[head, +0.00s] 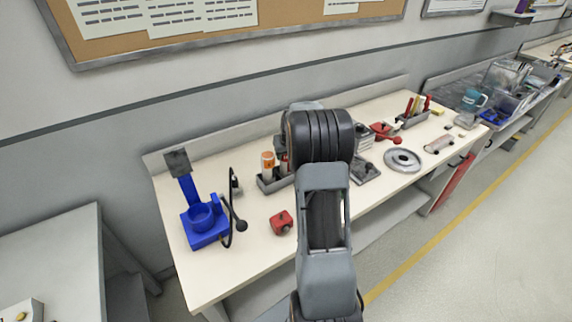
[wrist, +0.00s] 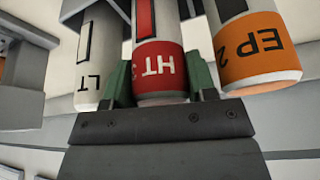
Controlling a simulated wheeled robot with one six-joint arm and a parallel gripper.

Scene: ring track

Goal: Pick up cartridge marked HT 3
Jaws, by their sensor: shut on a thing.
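The cartridge marked HT (wrist: 159,65), red and white, is in the middle of the wrist view; its number is partly cut off by a finger or the curve. My gripper (wrist: 160,90) has its two green-padded fingers on either side of it and is shut on it. A white cartridge marked LT (wrist: 98,60) stands beside it on the left, and an orange one marked EP 2 (wrist: 254,50) on the right. In the head view my arm hides the gripper and most of the cartridge holder (head: 272,182); an orange and white cartridge (head: 267,164) shows at its left end.
On the bench (head: 200,277) a blue stand (head: 205,222) is at the left, with a red block (head: 281,222) nearer the front. A grey disc (head: 403,160) and a tool tray (head: 412,119) lie right of my arm. The bench's front left is clear.

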